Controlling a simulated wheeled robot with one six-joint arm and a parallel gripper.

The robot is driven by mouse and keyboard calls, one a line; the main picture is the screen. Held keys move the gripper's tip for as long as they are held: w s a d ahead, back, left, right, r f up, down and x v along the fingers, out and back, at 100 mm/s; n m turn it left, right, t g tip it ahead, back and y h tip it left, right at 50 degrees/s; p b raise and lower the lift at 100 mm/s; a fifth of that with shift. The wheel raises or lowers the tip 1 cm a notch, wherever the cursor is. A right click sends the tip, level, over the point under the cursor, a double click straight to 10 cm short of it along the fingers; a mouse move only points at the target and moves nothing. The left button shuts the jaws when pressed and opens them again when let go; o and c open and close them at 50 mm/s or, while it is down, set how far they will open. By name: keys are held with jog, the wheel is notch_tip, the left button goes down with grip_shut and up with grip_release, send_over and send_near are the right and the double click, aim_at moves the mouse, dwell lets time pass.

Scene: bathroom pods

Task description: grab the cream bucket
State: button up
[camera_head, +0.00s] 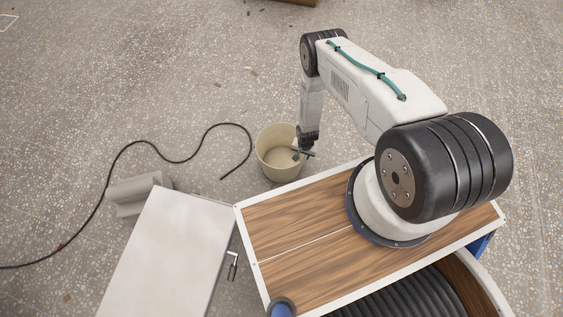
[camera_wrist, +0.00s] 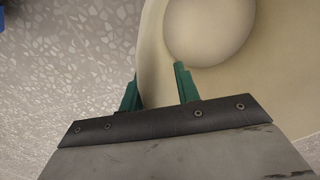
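The cream bucket (camera_head: 278,163) stands upright on the speckled floor, just beyond the wood-topped cart. My gripper (camera_head: 303,152) reaches down to the bucket's right side at the rim. In the wrist view the bucket (camera_wrist: 155,45) fills the upper right, with its rounded inside showing. My gripper (camera_wrist: 157,76) has two green fingers spread apart there. The left finger is outside the bucket wall over the floor, and the right finger is over the inside. The wall lies between them, with a gap visible beside the right finger. The lower parts of the fingers are hidden by the gripper body.
A black cable (camera_head: 150,143) curls over the floor left of the bucket. A grey block-like piece (camera_head: 138,192) lies beside a pale flat panel (camera_head: 168,250). The wooden cart top (camera_head: 290,222) is close in front of the bucket. The floor behind the bucket is mostly clear, with small debris.

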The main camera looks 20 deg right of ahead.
jog(key=shift+c, duration=0.3)
grip_shut()
jog(key=shift+s, duration=0.1)
dwell(1.1)
